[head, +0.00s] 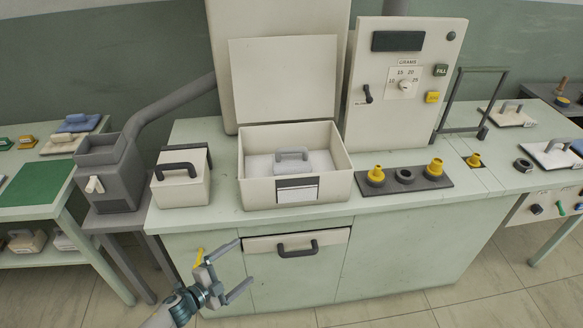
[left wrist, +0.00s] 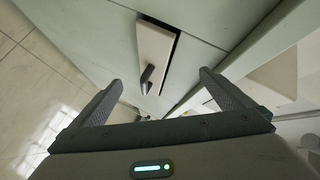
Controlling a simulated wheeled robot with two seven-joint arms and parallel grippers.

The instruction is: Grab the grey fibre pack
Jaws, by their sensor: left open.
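I cannot single out a grey fibre pack for certain. A pale grey pack-like item (head: 64,241) lies on the lower shelf at the far left, partly hidden by the table. A grey handled piece (head: 291,160) sits on the white fill inside the open cream bin (head: 270,192). My left gripper (head: 243,264) is open and empty, in front of the green cabinet, low and left of the drawer handle (head: 297,250). In the left wrist view nothing is between its fingers (left wrist: 160,80); the drawer front (left wrist: 153,55) shows beyond them. My right gripper is not in view.
A closed cream box (head: 180,185) and a grey hopper (head: 108,175) stand left of the bin. A dial panel (head: 403,90) rises behind the counter. Yellow and black knobs (head: 405,176) sit on a dark plate at right. The tiled floor in front is clear.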

